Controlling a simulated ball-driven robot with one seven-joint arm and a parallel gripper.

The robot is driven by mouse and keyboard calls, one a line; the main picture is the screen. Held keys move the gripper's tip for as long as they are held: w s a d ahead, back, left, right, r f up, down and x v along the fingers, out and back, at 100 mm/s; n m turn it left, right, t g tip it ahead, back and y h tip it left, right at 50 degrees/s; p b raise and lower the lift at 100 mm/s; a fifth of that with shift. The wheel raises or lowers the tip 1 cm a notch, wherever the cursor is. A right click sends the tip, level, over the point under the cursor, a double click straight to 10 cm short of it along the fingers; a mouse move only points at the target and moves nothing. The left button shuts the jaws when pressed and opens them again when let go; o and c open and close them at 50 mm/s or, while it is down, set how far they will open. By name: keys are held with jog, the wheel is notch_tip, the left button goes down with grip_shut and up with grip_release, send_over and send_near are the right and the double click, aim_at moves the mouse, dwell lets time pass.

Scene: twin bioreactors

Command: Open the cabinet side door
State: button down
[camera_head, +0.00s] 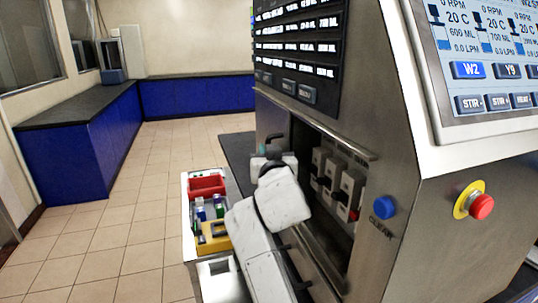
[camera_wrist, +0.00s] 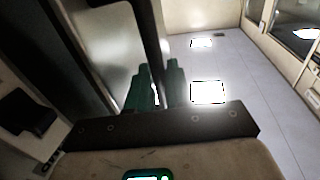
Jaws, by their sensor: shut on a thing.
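The steel cabinet (camera_head: 390,130) stands at the right of the head view. Its side has an open recess showing several white pump-like modules (camera_head: 349,190). My white arm reaches up to the left edge of this recess, and my gripper (camera_head: 272,152) is there beside a narrow steel panel (camera_head: 271,118), which may be the side door. In the wrist view my green-fingered gripper (camera_wrist: 160,86) is shut on a dark upright bar (camera_wrist: 152,40), apparently the door handle. A pale metal panel (camera_wrist: 108,45) lies left of the bar. My arm hides the lower left of the recess.
A white cart (camera_head: 190,222) with a red bin (camera_head: 207,185) and bottles stands close left of my arm. Screens and a blue button (camera_head: 383,207) are on the cabinet. Blue counters (camera_head: 195,97) line the back; the tiled floor (camera_head: 120,215) at left is clear.

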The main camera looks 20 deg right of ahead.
jog(key=c, duration=1.2)
grip_release()
jog(key=s, duration=0.3)
jog(key=s+a+b, duration=0.1)
jog(key=s, duration=0.3)
jog(key=s+a, duration=0.1)
jog(key=s, duration=0.2)
jog(key=shift+s+a, duration=0.1)
jog(key=shift+s, duration=0.2)
